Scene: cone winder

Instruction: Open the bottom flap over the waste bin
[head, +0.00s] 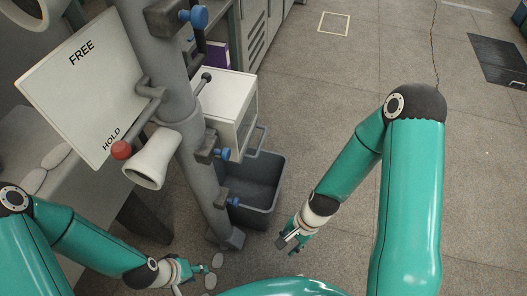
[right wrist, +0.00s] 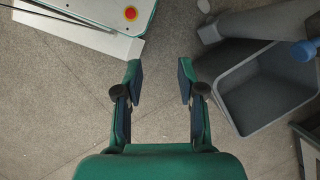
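The grey waste bin (head: 270,204) stands on the floor beside the foot of the grey post. A cream box (head: 228,101) with a dark ball-ended lever (head: 203,82) is mounted above it. I cannot make out a separate bottom flap; the box's underside is hidden. My right gripper (head: 288,241) is low, to the right of the bin and apart from it. In the right wrist view, its fingers (right wrist: 160,88) are spread over bare floor, with the bin (right wrist: 232,98) at upper right. My left gripper (head: 201,270) is low at the left, its opening unclear.
The grey post (head: 172,90) carries blue knobs (head: 196,16), a FREE/HOLD board (head: 85,85) and a red ball (head: 121,150). Pale round pieces (head: 217,260) lie by the left gripper.

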